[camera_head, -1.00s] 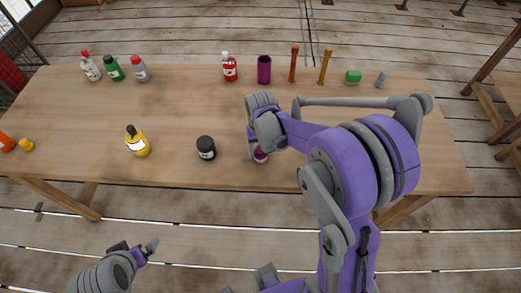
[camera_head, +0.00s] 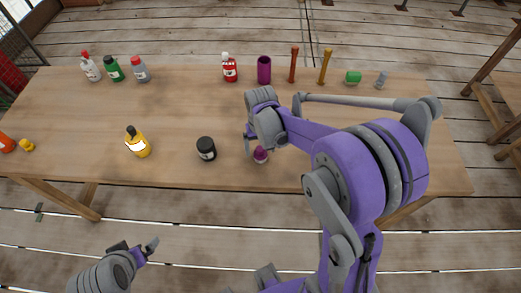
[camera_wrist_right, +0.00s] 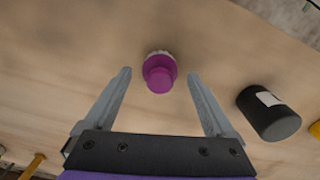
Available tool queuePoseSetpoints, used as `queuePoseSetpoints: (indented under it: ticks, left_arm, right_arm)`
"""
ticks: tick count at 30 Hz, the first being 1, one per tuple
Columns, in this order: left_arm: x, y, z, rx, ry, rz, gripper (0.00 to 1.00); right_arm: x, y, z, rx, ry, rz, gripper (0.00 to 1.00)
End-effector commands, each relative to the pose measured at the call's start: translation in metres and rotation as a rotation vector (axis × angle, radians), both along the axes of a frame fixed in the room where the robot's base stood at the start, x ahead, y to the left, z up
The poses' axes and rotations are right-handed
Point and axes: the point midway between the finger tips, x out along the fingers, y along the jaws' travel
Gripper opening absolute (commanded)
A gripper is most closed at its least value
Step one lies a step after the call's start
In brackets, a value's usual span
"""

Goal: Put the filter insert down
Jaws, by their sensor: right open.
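The filter insert appears to be the small purple piece with a pale band (camera_head: 261,155), standing on the wooden table near its front edge. In the right wrist view the purple piece (camera_wrist_right: 159,72) is ahead of the fingertips and between their lines, with clear space on both sides. My right gripper (camera_wrist_right: 160,75) is open and empty. In the head view the right gripper (camera_head: 249,144) is just behind and left of the piece, partly hidden by its own wrist. My left gripper (camera_head: 137,250) is off the table at the lower left; its jaw gap is unclear.
A black jar (camera_head: 206,148) stands left of the purple piece, and a yellow bottle (camera_head: 138,143) farther left. A purple cup (camera_head: 264,69), a red bottle (camera_head: 229,68) and several other items line the table's (camera_head: 190,115) back edge. The table's middle is clear.

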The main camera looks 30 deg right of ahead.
Motion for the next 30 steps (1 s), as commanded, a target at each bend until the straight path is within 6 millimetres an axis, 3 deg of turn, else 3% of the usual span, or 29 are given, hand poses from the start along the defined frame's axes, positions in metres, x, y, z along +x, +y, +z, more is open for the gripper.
queuePoseSetpoints:
  ticks: [9, 19, 23, 30]
  left_arm:
    - [0.003, 0.000, 0.010, 0.000, -0.007, 0.000, 1.00]
    - [0.005, 0.000, 0.013, 0.000, -0.009, 0.000, 1.00]
    - [0.005, 0.000, 0.013, 0.000, -0.009, 0.000, 1.00]
    - [0.004, 0.000, 0.013, 0.000, -0.009, 0.000, 1.00]
  right_arm:
    - [0.000, 0.000, 0.071, 0.000, -0.001, 0.000, 0.89]
    - [-0.005, 0.003, 0.105, -0.001, -0.010, 0.007, 0.89]
    - [-0.026, 0.015, 0.112, -0.011, -0.071, 0.047, 0.89]
    - [-0.093, 0.047, 0.112, -0.043, -0.280, 0.180, 0.89]
